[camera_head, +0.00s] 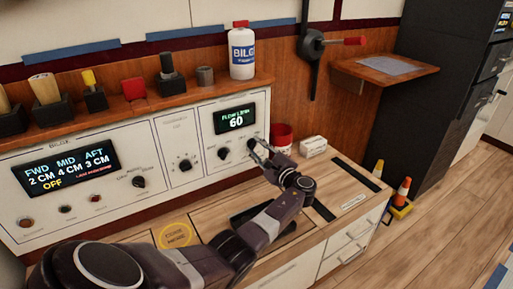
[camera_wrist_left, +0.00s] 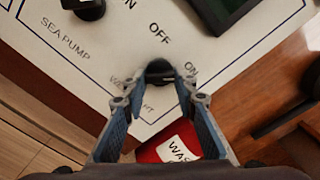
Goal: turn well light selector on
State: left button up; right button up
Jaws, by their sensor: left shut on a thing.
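The well light selector is a small black knob (camera_wrist_left: 160,70) on the white panel in the left wrist view, with OFF and ON printed around it. Its label is partly covered by my left gripper (camera_wrist_left: 163,86). The two fingers stand on either side of the knob, closed on it. In the head view my left gripper (camera_head: 257,148) reaches the panel's lower right corner, and its fingers mostly hide the knob. I cannot tell which mark the knob points to. My right gripper is not in view.
The sea pump knob (camera_head: 223,153) is just left of my gripper, below the display (camera_head: 236,119) reading 60. A red container (camera_head: 282,134) and a white box (camera_head: 313,146) stand close on the right. A bottle (camera_head: 242,50) stands on the ledge above.

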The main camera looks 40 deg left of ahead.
pick_arm(q)
jog(key=shift+f, duration=0.1)
jog(key=o, duration=1.2)
jog(key=shift+c, duration=0.2)
jog(key=v, duration=1.2)
jog(key=shift+d, duration=0.15)
